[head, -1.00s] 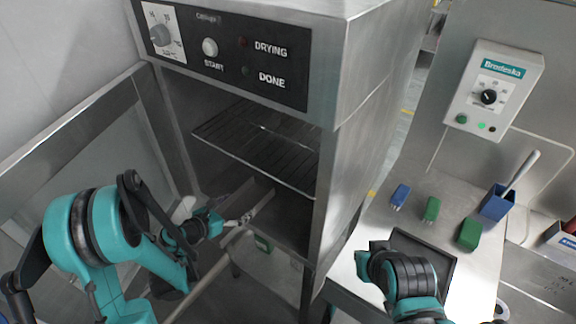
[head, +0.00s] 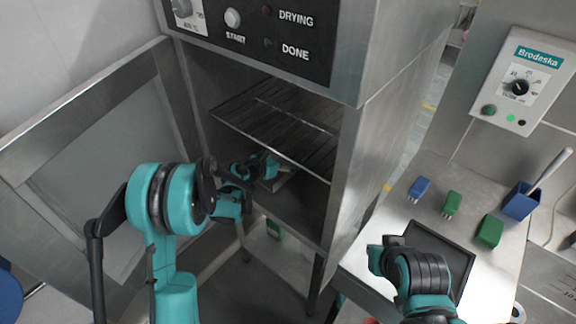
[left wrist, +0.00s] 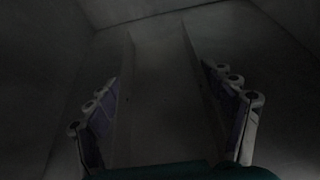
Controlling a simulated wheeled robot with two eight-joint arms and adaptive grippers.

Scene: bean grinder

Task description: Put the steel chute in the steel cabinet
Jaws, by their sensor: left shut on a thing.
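The steel cabinet (head: 352,160) stands open, with its door swung out to the left. A wire rack (head: 275,122) spans its inside. My left arm reaches into the cabinet, and my left gripper (head: 284,172) is under the rack, above the cabinet floor. It is shut on the steel chute (head: 281,184), which is mostly hidden in the head view. In the left wrist view the chute (left wrist: 160,100) runs away from me as a dim grey channel between the two fingers (left wrist: 168,118). Part of my right arm shows at lower right, but its gripper does not.
A steel table (head: 385,240) at right holds a dark tray (head: 446,246), blue and green blocks (head: 451,203) and a blue holder (head: 522,201). A Brodeska control box (head: 520,85) is on the wall. The rack and side walls bound the space around my left gripper.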

